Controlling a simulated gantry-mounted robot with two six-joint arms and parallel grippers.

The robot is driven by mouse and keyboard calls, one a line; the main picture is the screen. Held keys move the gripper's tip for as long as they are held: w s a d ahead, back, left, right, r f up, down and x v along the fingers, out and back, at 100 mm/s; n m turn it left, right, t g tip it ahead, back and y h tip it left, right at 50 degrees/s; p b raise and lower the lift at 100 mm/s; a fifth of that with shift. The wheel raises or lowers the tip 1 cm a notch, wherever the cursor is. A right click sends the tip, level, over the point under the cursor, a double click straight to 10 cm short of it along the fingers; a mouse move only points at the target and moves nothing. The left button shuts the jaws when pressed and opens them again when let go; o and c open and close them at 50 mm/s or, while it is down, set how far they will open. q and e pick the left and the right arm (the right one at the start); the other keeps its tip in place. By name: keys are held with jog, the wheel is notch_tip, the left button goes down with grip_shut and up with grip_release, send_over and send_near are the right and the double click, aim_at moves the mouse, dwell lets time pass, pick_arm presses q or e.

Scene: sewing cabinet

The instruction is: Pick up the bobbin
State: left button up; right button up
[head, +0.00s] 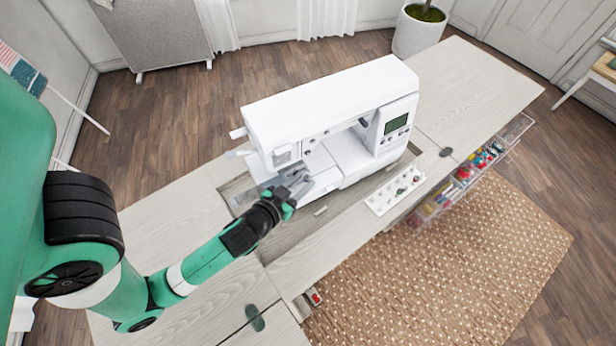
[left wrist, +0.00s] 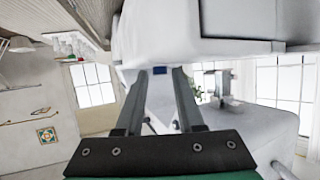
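The white sewing machine (head: 330,110) stands in the cabinet's recess. My left gripper (head: 302,181) is at the machine's left end, by its needle area and free arm. In the left wrist view the two fingers (left wrist: 165,73) are apart, with a gap between them. A small blue patch (left wrist: 160,70) shows at the fingertips against the white machine; I cannot tell whether it is a bobbin or part of the machine. A white tray (head: 378,207) with several small dark and shiny pieces lies on the cabinet, right of the gripper; the pieces are too small to identify. My right gripper is not in view.
The pale wooden cabinet top (head: 455,85) is clear right of the machine. Clear drawers (head: 465,175) with colourful supplies stick out at its front right. A clear plate (head: 250,192) lies by the machine's left end, partly behind my gripper. A woven rug (head: 460,265) covers the floor in front.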

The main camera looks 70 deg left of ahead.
pick_arm(q)
grip_shut()
